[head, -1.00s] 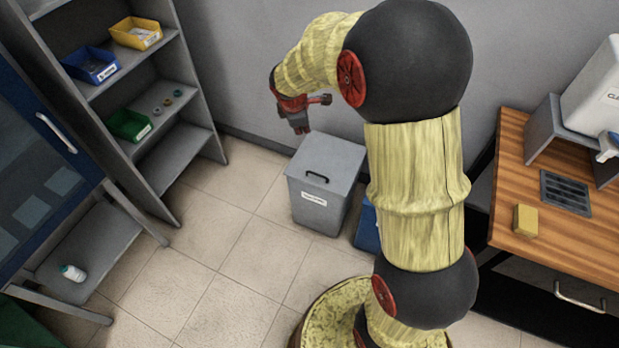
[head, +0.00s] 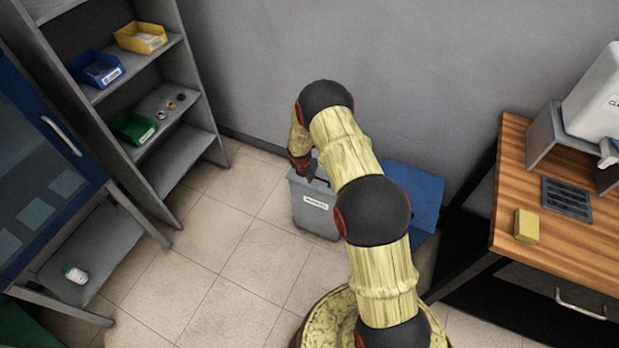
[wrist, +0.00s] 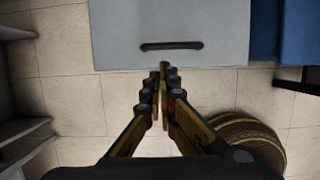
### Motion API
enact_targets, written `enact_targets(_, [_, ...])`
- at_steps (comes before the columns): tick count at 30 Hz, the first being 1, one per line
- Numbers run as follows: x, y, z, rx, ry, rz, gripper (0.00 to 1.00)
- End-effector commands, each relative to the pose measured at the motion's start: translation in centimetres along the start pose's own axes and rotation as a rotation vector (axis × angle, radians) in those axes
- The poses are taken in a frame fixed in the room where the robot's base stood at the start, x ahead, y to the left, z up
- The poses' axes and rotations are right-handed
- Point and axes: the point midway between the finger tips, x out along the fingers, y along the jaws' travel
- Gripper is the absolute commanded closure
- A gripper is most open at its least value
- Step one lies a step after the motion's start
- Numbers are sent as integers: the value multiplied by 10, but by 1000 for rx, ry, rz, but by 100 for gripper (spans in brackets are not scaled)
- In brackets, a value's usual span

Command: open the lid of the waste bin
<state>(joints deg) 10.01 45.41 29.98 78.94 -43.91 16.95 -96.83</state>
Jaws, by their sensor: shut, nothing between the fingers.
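The waste bin (head: 316,213) is a grey box with a white label on its front, standing on the tiled floor near the back wall. Its flat grey lid (wrist: 170,22) lies closed in the wrist view, with a dark bar handle (wrist: 171,46) near the front edge. My gripper (wrist: 163,68) is shut and empty. In the wrist view its fingertips lie just short of the handle, by the lid's front edge. In the head view my gripper (head: 308,172) is low over the bin, and my arm hides part of the lid. I cannot tell whether the fingers touch it.
A blue box (head: 412,190) stands close to the right of the bin. Grey shelves (head: 185,148) with small bins are on the left. A wooden bench (head: 520,190) with a yellow block (head: 526,226) is on the right. The floor in front is clear.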

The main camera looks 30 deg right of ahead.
Motion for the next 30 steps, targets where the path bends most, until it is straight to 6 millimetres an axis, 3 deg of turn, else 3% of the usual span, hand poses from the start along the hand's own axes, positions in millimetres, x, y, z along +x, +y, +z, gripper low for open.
enact_targets(1, [14,-1,-2,1,2,-2,100])
enact_targets(6, [44,-1,-2,2,2,-1,100])
enact_targets(12, [67,0,-1,2,0,0,100])
enact_targets(30, [73,0,0,2,1,0,100])
